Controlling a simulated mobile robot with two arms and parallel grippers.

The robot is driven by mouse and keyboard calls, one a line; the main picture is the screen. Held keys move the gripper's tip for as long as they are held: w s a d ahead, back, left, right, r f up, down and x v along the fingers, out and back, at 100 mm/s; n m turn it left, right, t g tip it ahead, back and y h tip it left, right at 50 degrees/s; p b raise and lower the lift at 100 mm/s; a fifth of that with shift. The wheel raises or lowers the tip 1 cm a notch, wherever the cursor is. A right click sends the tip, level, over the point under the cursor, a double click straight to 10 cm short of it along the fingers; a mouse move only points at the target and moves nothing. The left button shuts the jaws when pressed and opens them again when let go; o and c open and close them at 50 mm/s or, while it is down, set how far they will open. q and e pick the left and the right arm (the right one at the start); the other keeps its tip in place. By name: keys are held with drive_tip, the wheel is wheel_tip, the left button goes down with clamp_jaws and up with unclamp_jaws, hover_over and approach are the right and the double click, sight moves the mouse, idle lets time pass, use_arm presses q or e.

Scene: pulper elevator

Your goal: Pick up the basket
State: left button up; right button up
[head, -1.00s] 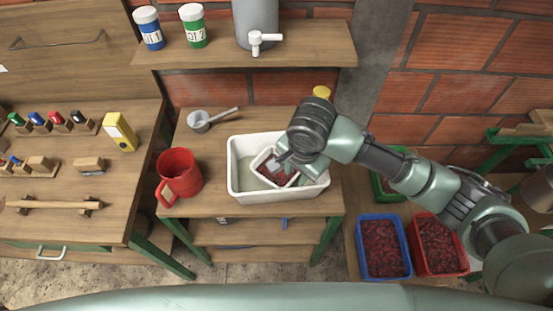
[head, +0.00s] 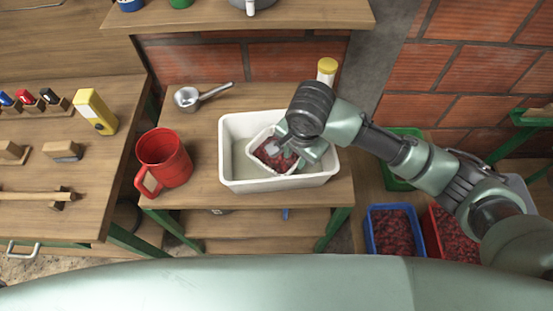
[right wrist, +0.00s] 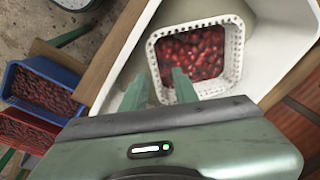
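The basket (head: 262,162) is small, white and perforated, and holds dark red cherries. It sits turned at an angle inside a larger white tub (head: 229,165) on the wooden table. In the right wrist view the basket (right wrist: 238,50) fills the upper middle, inside the tub. My right gripper (right wrist: 160,88) is at the basket's near corner, with its green fingers apart. One finger is over the inside of the basket and the other is outside its wall. In the head view the right gripper (head: 291,150) is at the basket's right side. My left gripper is not in view.
A red jug (head: 163,160) stands left of the tub, and a metal scoop (head: 190,97) lies behind it. A yellow-capped bottle (head: 327,70) stands behind the tub. Blue (head: 370,234) and red (head: 432,235) crates of cherries are low at the right.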

sight(295, 167)
drive_tip(key=f, duration=0.4)
drive_tip(key=f+p, duration=0.1)
drive_tip(key=f, duration=0.2)
drive_tip(key=shift+w, duration=0.3)
drive_tip(key=shift+f+p, duration=0.15)
drive_tip(key=shift+p, duration=0.35)
clamp_jaws()
idle(1.5)
